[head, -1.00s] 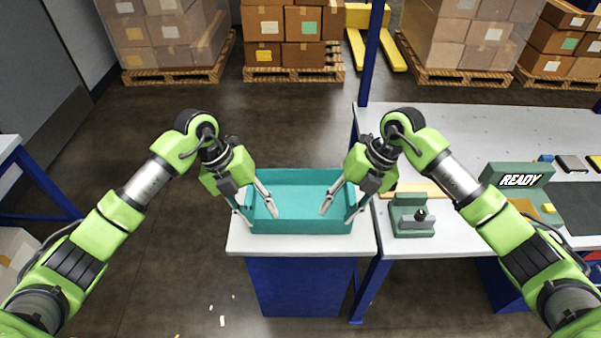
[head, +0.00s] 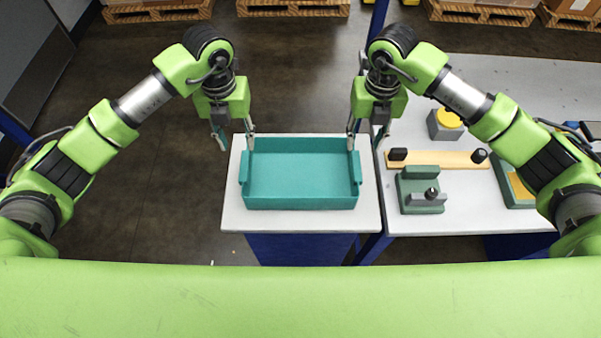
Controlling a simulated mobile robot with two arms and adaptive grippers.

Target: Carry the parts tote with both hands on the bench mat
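The parts tote (head: 300,203), an empty teal open box with a grip on each short side, sits flat on a small white-topped stand (head: 300,224). My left gripper (head: 236,141) points down at the tote's back left corner, fingers spread, one outside the tote and one near its corner. My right gripper (head: 365,141) points down at the back right corner, fingers spread, one near the corner and one outside. Neither holds the tote; whether a fingertip touches it I cannot tell. I cannot make out the bench mat in the current view.
A white bench (head: 470,225) adjoins the stand on the right. On it are a green fixture (head: 420,203), a wooden board with black knobs (head: 440,160) and a grey block with a yellow top (head: 446,125). Loaded pallets stand behind; open floor lies left.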

